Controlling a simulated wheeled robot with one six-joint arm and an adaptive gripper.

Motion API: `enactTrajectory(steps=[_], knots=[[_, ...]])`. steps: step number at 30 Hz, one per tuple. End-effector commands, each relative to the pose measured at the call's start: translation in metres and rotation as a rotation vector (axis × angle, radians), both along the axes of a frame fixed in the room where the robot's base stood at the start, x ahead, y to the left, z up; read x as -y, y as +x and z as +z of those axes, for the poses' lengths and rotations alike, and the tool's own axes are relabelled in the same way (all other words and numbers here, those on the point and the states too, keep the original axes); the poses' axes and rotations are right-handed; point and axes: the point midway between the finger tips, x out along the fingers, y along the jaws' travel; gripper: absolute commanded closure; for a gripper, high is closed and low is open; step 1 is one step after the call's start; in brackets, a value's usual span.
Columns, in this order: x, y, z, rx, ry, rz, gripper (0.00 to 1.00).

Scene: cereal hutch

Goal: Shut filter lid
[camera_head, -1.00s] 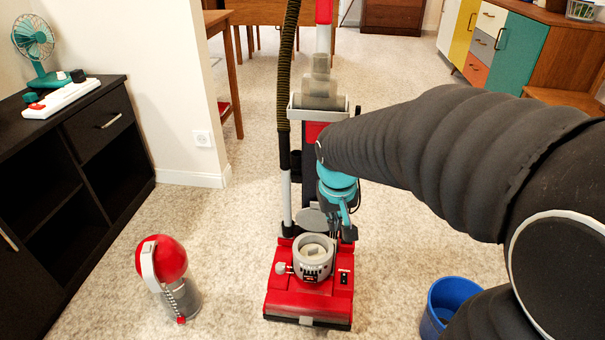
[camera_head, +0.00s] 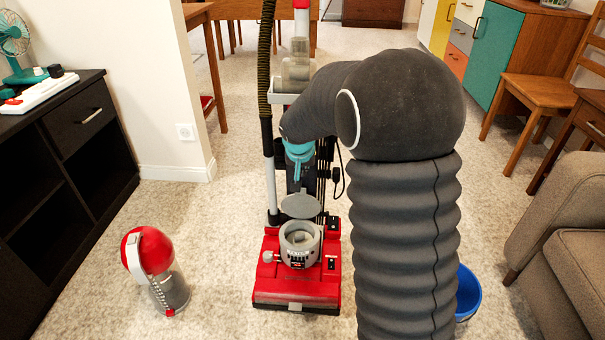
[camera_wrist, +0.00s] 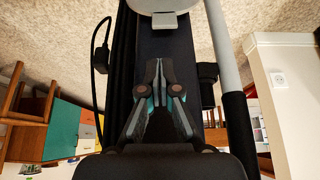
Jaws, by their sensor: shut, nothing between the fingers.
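The filter lid (camera_head: 301,205) is a grey disc, standing open behind the round grey filter cup (camera_head: 300,246) on the red vacuum cleaner base (camera_head: 268,288). The open cup shows a pale filter inside. In the wrist view the lid (camera_wrist: 166,5) shows at the top edge with a small tab. My gripper (camera_wrist: 159,66) is shut and empty, in front of the vacuum's dark upright body, with a visible gap to the lid. In the head view my gripper (camera_head: 298,172) is behind the lid, partly hidden by my arm.
A red and grey canister (camera_head: 152,262) stands on the carpet at left, beside a black cabinet (camera_head: 95,160). A blue bucket (camera_head: 467,292) is partly behind my arm. A ribbed hose (camera_head: 265,60) runs up the vacuum's left side. An armchair (camera_head: 560,215) stands at right.

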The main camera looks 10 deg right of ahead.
Motion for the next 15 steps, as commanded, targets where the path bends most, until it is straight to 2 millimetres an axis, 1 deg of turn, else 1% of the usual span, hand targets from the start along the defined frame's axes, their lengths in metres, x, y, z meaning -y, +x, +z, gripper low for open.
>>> enactTrajectory(steps=[1, 6, 12, 15], knots=[[0.002, 0.003, -0.010, -0.004, 0.000, -0.002, 1.00], [0.009, 0.016, -0.037, -0.006, 0.000, -0.005, 1.00], [0.014, 0.029, -0.061, -0.004, 0.000, -0.006, 1.00], [0.016, 0.033, -0.069, -0.003, 0.001, -0.007, 1.00]])
